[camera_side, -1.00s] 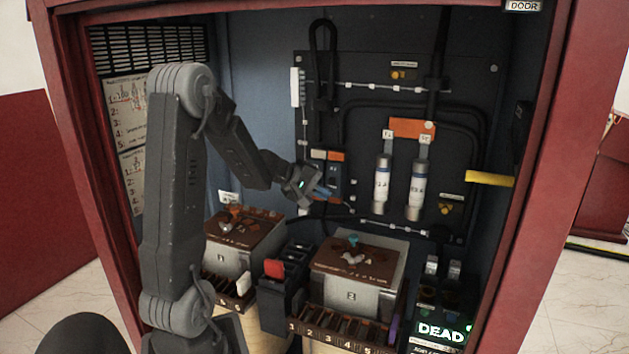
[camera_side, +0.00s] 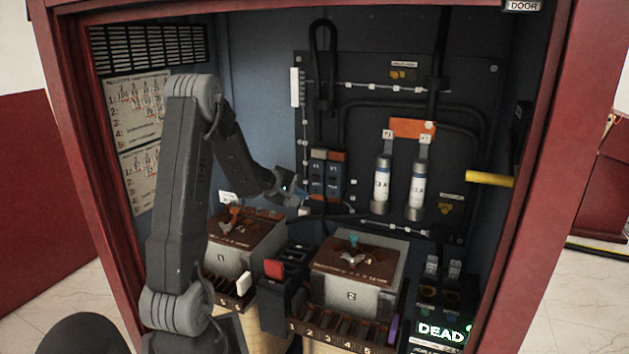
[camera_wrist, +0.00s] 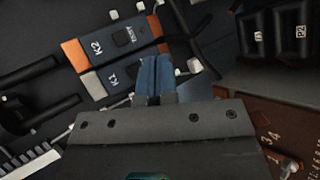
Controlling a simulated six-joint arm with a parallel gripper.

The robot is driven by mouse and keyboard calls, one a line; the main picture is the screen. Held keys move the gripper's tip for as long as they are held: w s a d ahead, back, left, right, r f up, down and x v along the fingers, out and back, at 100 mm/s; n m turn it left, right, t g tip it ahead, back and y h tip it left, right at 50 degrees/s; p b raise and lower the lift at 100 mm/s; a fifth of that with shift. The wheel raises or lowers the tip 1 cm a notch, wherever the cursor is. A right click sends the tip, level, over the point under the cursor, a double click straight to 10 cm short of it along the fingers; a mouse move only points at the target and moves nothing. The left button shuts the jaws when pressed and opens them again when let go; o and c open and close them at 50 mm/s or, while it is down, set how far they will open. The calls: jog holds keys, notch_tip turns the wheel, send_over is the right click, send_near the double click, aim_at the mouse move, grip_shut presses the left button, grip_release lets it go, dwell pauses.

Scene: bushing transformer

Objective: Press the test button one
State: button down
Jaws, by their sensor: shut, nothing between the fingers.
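Two dark relay modules stand side by side on the back panel. In the wrist view, module K1 (camera_wrist: 113,80) has a grey end and module K2 (camera_wrist: 118,42) has an orange end. K2 has a small black button (camera_wrist: 122,38) on its face. The part of K1 where a matching button could sit is hidden by my fingers. My gripper (camera_wrist: 157,66) is shut and empty, its blue fingertips over the K1 side in the wrist view; I cannot tell if they touch it. In the side view my gripper (camera_side: 305,208) is at the lower left of the modules (camera_side: 326,176).
Transformer block 1 (camera_side: 238,250) and block 2 (camera_side: 352,285) stand below, with a dark unit with a red part (camera_side: 273,268) between them. Two white cylinders (camera_side: 382,184) are right of the modules. Cables run across the panel.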

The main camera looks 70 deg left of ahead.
aim_at(312, 181)
jog(key=shift+w+a, duration=2.65)
jog(key=shift+w+a, duration=0.25)
jog(key=shift+w+a, duration=0.35)
dwell(0.9)
jog(key=shift+s, duration=0.1)
jog(key=shift+s+d, duration=0.55)
jog(key=shift+d, duration=0.1)
jog(key=shift+s+d, duration=1.75)
